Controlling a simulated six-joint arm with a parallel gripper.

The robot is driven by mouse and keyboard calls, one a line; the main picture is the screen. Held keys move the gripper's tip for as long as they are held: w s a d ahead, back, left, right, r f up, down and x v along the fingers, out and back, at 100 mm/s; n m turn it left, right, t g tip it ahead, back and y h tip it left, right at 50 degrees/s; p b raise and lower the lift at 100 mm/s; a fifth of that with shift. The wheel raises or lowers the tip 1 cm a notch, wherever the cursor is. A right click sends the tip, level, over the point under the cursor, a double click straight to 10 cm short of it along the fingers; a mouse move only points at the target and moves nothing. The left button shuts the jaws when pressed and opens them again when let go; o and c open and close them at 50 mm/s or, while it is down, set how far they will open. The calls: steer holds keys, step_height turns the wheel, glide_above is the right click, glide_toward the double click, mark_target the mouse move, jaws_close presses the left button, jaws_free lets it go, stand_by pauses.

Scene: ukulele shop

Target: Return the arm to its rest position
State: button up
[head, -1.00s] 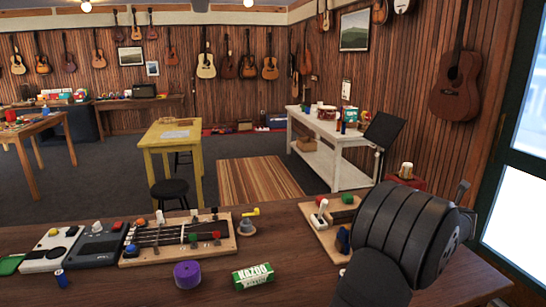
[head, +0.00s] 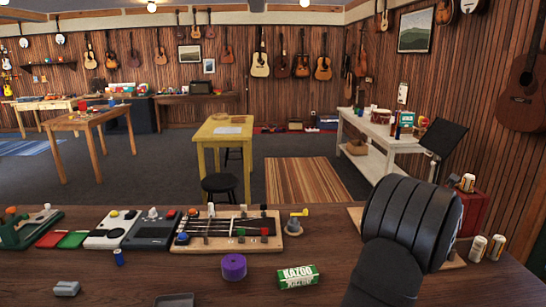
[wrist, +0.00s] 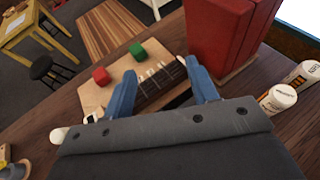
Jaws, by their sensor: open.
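My gripper (wrist: 163,80) shows in the wrist view with its two blue fingers apart and nothing held between them. I cannot tell the gap between the fingers and the board. In the head view my dark, rounded arm hides the gripper and most of that board, at the right of the brown workbench (head: 215,275).
A red box (wrist: 222,40) and cans (head: 487,248) stand right of the board. On the bench are a stringed board (head: 225,232), a purple roll (head: 234,266), a kazoo box (head: 298,277) and a small blue can (head: 118,257). The bench's front middle has bare patches.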

steer(key=w+a+n+y, duration=0.1)
steer(key=w+a, duration=0.5)
steer(key=a, duration=0.2)
steer(key=w+a+n+t+y, duration=0.1)
steer(key=w+a, duration=0.5)
steer(key=a, duration=0.3)
steer(key=shift+a, duration=0.2)
